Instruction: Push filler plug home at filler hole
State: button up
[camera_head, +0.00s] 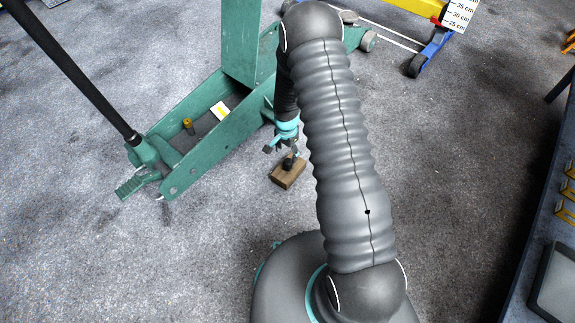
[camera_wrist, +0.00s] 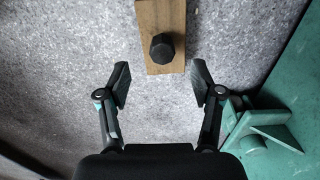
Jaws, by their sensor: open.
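A black, faceted knob-like plug (camera_wrist: 162,48), which looks like the filler plug, stands on a wooden block (camera_wrist: 159,14) in the wrist view. In the head view the plug (camera_head: 288,163) and block (camera_head: 285,178) are on the floor beside the green trolley jack (camera_head: 215,145). My gripper (camera_wrist: 161,82) is open and empty, its fingers apart, with the plug beyond the tips and roughly centred between them. In the head view my gripper (camera_head: 281,145) is just above the block. A small yellow-topped post (camera_head: 188,126) stands inside the jack frame. I cannot make out the filler hole.
The jack's long black handle (camera_head: 80,75) rises to the left. A white and yellow label (camera_head: 220,111) lies in its frame. A blue stand (camera_head: 432,50) is at the back right. A bench (camera_head: 540,225) runs along the right. Grey floor around the block is clear.

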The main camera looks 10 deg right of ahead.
aim_at(288, 161)
notch_tip(288, 161, down, 2)
jog(key=shift+f, duration=0.2)
jog(key=f, duration=0.3)
jog(key=shift+w+d+f, duration=0.4)
jog(key=shift+f, duration=0.7)
jog(key=c, duration=1.2)
